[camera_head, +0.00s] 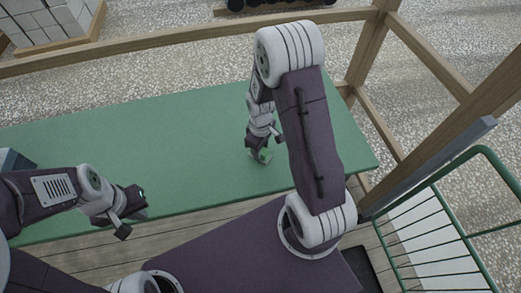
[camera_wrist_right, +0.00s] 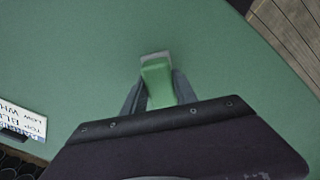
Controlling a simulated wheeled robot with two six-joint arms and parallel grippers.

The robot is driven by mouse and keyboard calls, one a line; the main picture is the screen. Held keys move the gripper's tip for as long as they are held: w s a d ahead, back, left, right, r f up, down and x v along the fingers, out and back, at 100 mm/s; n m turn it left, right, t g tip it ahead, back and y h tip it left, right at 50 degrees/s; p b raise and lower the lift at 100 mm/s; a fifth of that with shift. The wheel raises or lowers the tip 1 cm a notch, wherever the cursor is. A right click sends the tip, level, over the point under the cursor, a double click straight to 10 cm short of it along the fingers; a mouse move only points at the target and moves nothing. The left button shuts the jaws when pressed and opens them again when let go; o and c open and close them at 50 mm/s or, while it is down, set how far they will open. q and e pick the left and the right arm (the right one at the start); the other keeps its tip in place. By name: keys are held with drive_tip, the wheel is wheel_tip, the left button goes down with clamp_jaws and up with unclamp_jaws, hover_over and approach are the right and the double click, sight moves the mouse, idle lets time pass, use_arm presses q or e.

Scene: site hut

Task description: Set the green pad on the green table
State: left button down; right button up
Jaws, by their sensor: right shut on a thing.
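The green table (camera_head: 100,140) spans the middle of the head view, with a bare top around my right gripper. My right gripper (camera_head: 259,156) points down over the table's right part. It is shut on the green pad (camera_wrist_right: 158,84), which shows between the fingers in the right wrist view and has a grey end. In the head view the pad (camera_head: 266,156) is a small green patch at the fingertips, close to the tabletop; I cannot tell whether it touches. My left gripper (camera_head: 134,211) is open and empty above the table's front edge.
A grey box (camera_head: 14,161) is at the table's left end. A white card with printed text (camera_wrist_right: 22,122) shows at the left of the right wrist view. Wooden rails (camera_head: 366,50) run behind and right; a green wire rack (camera_head: 430,230) stands at the right.

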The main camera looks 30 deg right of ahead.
drive_tip(key=shift+f, duration=0.1)
drive_tip(key=shift+f, duration=0.1)
drive_tip(key=o, duration=1.1)
drive_tip(key=shift+o, duration=0.5)
drive_tip(key=shift+r, duration=0.4)
wheel_tip(320, 180, up, 12)
drive_tip(key=p, duration=0.1)
drive_tip(key=s+a+m+t, duration=0.1)
drive_tip(key=s+a+m, duration=0.3)
drive_tip(key=s+m, duration=0.2)
drive_tip(key=shift+s+f+m, duration=0.3)
drive_tip(key=shift+s+f, duration=0.05)
drive_tip(key=shift+s, duration=0.9)
